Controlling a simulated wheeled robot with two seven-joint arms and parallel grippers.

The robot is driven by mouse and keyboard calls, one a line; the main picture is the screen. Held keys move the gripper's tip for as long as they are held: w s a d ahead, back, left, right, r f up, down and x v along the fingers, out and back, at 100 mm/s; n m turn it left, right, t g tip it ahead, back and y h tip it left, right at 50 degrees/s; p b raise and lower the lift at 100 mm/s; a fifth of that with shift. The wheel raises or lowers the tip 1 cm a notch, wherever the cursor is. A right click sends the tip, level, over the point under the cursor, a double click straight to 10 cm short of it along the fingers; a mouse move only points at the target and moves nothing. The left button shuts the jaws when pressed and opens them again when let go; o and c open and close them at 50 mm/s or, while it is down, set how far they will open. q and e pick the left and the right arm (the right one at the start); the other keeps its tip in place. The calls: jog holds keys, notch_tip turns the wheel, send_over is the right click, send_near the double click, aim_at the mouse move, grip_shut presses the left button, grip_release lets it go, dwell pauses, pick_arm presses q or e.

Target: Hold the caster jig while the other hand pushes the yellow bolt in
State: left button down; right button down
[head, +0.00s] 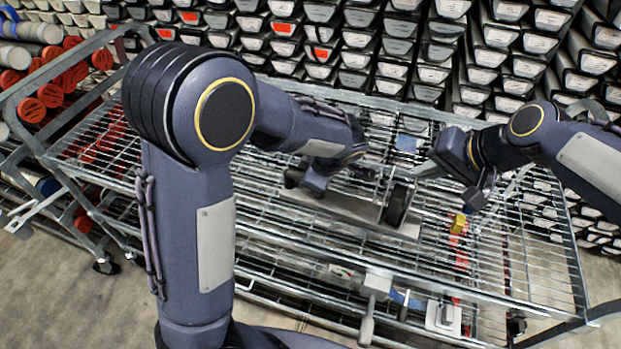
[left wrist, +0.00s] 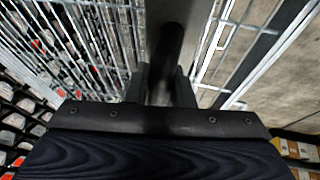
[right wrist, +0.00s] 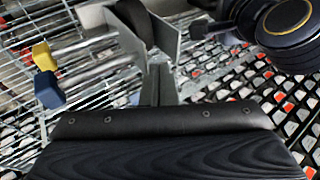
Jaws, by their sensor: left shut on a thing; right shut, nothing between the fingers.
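The caster jig (head: 345,212) is a grey metal plate and bracket with a black wheel (head: 397,204), on the wire cart top. My left gripper (head: 376,172) is at the jig's far side, shut on a dark cylindrical part (left wrist: 170,45) of it. My right gripper (head: 424,168) is shut and empty beside the jig, apart from the yellow head.
The wire cart shelf (head: 290,235) is open around the jig. Tools and a grey block (head: 443,318) lie on the lower level. Racks of labelled core liners (head: 400,50) stand behind; red-capped tubes (head: 48,95) lie left.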

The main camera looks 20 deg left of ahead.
jog(key=s+d+f+m+t+h, duration=0.3)
jog(key=s+d+m+t, duration=0.1)
jog(key=d+m, duration=0.4)
jog(key=s+d+f+m+t+h, duration=0.3)
jog(key=s+d+m, duration=0.2)
jog(key=m, duration=0.5)
jog(key=shift+w+d+r+x, duration=0.1)
jog(key=shift+x, duration=1.6)
jog(key=shift+w+d+r+x, duration=0.1)
jog(key=shift+x, duration=1.55)
jog(key=shift+w+d+r+x, duration=0.1)
jog(key=shift+x, duration=1.6)
jog(key=shift+s+a, duration=0.1)
jog(key=shift+a, duration=2.85)
